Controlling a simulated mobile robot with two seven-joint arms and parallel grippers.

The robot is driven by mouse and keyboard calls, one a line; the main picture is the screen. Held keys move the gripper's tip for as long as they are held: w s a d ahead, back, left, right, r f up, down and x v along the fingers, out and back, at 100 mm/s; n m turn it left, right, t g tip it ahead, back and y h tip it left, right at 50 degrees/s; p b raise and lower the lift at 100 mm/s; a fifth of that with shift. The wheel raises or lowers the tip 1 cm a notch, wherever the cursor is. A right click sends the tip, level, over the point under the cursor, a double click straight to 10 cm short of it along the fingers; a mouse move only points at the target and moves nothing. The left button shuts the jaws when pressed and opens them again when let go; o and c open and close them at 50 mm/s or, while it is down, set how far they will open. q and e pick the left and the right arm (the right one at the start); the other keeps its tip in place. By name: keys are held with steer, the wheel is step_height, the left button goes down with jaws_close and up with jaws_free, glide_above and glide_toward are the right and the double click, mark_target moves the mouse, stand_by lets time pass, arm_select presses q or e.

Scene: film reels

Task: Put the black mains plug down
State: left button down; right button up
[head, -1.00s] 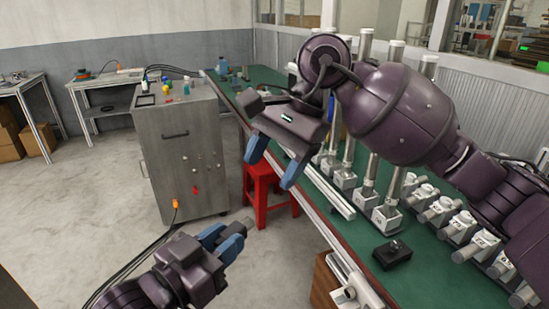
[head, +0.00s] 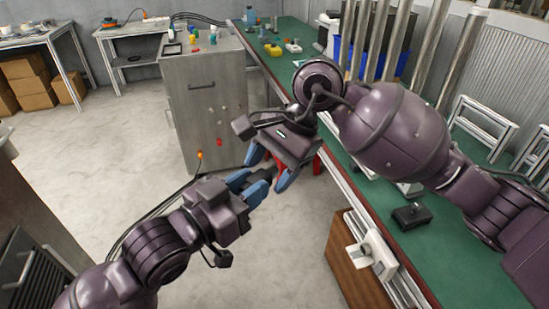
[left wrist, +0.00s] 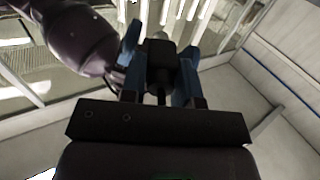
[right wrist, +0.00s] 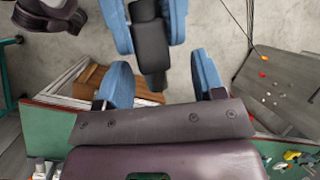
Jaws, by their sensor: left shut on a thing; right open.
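The black mains plug (right wrist: 152,48) is held between the blue fingers of my left gripper (right wrist: 147,18), over the floor beside the bench. It also shows between those fingers in the left wrist view (left wrist: 160,52) and is mostly hidden in the head view. My right gripper (right wrist: 162,82) is open. The plug's near end reaches toward the gap between its fingers; I cannot tell whether they touch it. In the head view my left gripper (head: 254,184) is close to my right gripper (head: 271,168), which partly covers it.
The green bench (head: 440,262) runs along the right, with a small black box (head: 411,216) on it. A grey metal cabinet (head: 205,105) stands behind the grippers, and a red stool (head: 316,166) is partly hidden. Open floor (head: 110,150) lies to the left.

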steer(key=c, duration=0.9)
arm_select(q)
steer(key=c, duration=0.8)
jaws_free()
arm_select(e)
steer(key=shift+c, duration=1.2)
